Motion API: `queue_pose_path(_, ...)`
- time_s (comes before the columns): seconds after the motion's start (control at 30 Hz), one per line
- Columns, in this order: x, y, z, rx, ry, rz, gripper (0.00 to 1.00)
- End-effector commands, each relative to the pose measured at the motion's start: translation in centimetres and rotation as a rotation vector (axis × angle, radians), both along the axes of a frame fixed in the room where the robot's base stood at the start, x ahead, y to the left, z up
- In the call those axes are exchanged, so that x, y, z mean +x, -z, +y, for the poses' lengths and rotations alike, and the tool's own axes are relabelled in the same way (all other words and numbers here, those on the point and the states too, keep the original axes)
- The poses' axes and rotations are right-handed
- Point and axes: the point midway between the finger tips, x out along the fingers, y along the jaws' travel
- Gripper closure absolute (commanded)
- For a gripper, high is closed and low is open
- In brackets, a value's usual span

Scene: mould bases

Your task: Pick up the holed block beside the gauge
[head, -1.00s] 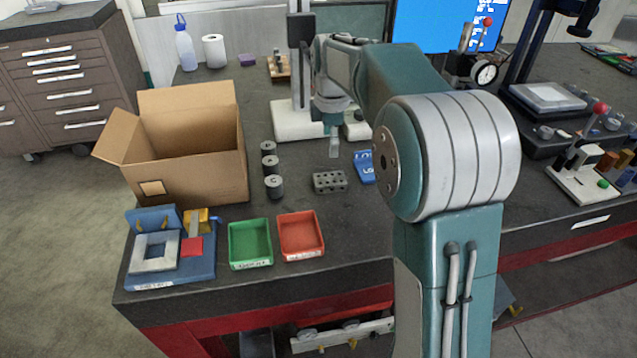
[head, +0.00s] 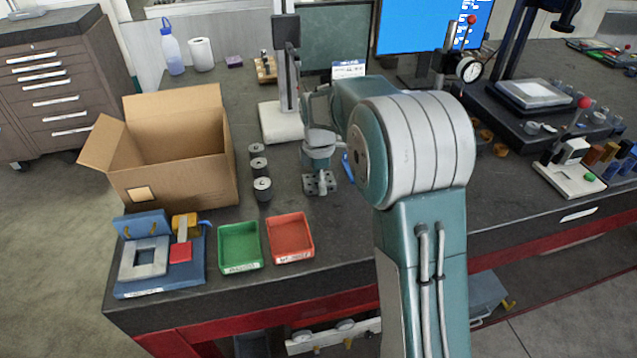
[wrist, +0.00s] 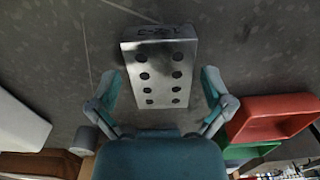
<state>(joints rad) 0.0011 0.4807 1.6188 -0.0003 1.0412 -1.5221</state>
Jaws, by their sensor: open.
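The holed block (wrist: 160,68) is a grey metal block with two rows of dark holes and a dark marking on one end face. In the wrist view it lies on the dark table between the two fingers of my gripper (wrist: 160,92), which is open, with a gap showing on each side. In the head view the block (head: 322,187) is partly hidden under my gripper (head: 320,172). A blue piece (head: 348,168), perhaps the gauge, stands just right of it, mostly behind my arm.
Several dark cylinders (head: 262,189) stand left of the block. A green tray (head: 240,268) and a red tray (head: 310,250) lie nearer the table's front edge. A cardboard box (head: 180,185) and a blue fixture (head: 160,290) stand at left. A grey column stand (head: 280,125) is behind.

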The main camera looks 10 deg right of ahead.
Motion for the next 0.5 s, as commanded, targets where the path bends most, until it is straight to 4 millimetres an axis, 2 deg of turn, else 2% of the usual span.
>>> queue_pose_path(0.17,0.01,0.02,0.06,-0.001,0.0,-0.001,0.0)
queue_pose_path(0.2,0.01,0.01,0.06,-0.001,0.0,-0.001,0.09)
queue_pose_path(0.27,0.01,0.0,0.06,-0.001,0.0,-0.001,0.36)
queue_pose_path(0.3,0.02,0.0,0.06,-0.001,0.0,-0.001,0.53)
queue_pose_path(0.37,0.02,0.01,0.06,-0.001,0.0,-0.001,0.8)
queue_pose_path(0.4,0.03,0.02,0.06,0.0,0.0,0.0,0.9)
queue_pose_path(0.5,0.09,-0.02,0.07,0.0,0.0,-0.002,0.9)
